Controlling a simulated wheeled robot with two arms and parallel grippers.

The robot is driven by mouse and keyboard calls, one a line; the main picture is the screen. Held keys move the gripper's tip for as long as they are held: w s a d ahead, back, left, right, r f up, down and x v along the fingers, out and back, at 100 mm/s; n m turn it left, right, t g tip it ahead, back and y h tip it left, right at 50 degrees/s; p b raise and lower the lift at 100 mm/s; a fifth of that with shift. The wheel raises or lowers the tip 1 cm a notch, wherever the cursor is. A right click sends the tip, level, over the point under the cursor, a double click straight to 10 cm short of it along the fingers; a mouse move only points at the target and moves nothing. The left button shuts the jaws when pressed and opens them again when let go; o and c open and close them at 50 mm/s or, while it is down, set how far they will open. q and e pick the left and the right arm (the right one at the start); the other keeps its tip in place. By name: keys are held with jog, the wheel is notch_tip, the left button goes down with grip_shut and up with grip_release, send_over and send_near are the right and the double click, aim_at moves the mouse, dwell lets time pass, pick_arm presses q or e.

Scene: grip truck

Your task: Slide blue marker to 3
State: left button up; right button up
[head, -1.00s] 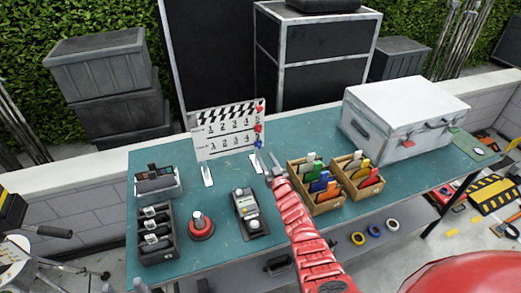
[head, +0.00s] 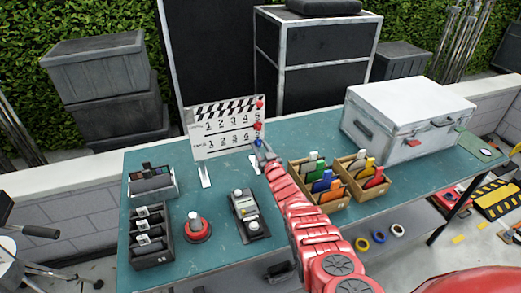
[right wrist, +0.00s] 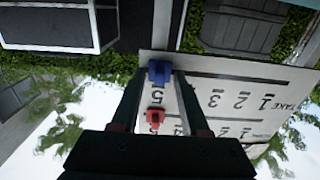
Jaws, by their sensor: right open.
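A white clapperboard (head: 222,145) with black stripes and two rows of numbers stands at the back of the teal table. The blue marker (head: 258,142) sits at the board's right edge, at the end of the lower row, beside the 5 in the right wrist view (right wrist: 159,71). Red markers (head: 260,104) are above it on the same edge; one shows in the right wrist view (right wrist: 153,118). My right gripper (head: 262,152) is at the board's right edge. Its open fingers (right wrist: 160,88) are on either side of the blue marker; contact cannot be told. My left gripper is not in view.
Wooden boxes of coloured cards (head: 318,198) stand right of my right arm. A white case (head: 405,122) is farther right. A black device (head: 244,213), a red button (head: 196,226) and black trays (head: 150,235) occupy the left. Bare table lies before the board.

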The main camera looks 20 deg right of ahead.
jog(key=shift+c, duration=0.2)
grip_shut()
jog(key=shift+f, duration=0.1)
dwell(1.0)
